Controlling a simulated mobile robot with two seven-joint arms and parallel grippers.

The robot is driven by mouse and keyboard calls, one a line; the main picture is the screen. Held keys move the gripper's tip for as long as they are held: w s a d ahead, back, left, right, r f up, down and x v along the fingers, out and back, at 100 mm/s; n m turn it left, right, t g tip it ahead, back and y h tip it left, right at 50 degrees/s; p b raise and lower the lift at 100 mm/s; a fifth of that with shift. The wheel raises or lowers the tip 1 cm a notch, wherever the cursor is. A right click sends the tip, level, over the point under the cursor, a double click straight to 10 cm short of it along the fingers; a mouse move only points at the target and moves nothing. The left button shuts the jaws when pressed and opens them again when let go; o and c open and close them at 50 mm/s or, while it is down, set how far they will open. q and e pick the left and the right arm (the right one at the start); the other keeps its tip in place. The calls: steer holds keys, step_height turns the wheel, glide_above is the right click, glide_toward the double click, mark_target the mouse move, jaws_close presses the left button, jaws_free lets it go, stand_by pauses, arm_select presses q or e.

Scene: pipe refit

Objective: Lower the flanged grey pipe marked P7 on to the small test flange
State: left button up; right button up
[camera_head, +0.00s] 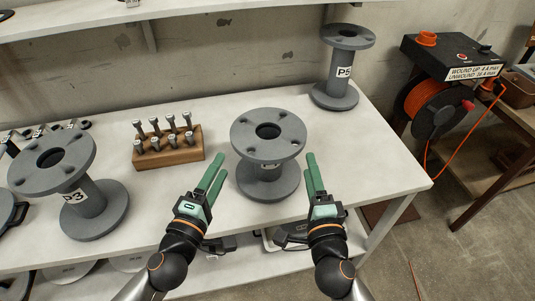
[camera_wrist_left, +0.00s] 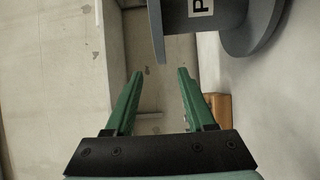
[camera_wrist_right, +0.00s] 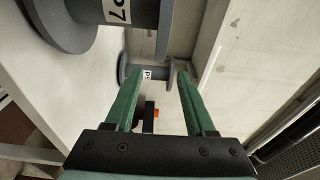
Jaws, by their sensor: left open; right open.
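The flanged grey pipe P7 (camera_head: 268,148) stands upright on the table, centre, its label mostly hidden by its top flange. The P7 label shows in the right wrist view, where the pipe (camera_wrist_right: 145,14) is at the top; it is also at the top of the left wrist view (camera_wrist_left: 178,20). My left gripper (camera_head: 221,163) is open and empty, just left of the pipe. My right gripper (camera_head: 313,164) is open and empty, just right of it. In each wrist view the top flange's rim appears near the gap between the fingertips. I cannot make out the small test flange.
Pipe P3 (camera_head: 88,200) stands at the left, pipe P5 (camera_head: 338,88) at the back right. A wooden block (camera_head: 168,152) with several bolts sits behind left of P7. An orange cable reel (camera_head: 432,105) is beyond the table's right end. Table surface right of P7 is clear.

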mark_target(235, 142)
steer(key=shift+a, duration=0.1)
steer(key=shift+w, duration=0.1)
arm_select(q)
steer(key=x, duration=1.2)
steer(key=shift+w+f, duration=0.15)
steer(key=shift+w, duration=0.1)
arm_select(e)
steer(key=w, duration=1.2)
steer(key=shift+w+a, duration=0.2)
steer(key=shift+a, duration=0.15)
arm_select(q)
jaws_close()
arm_select(e)
jaws_close()
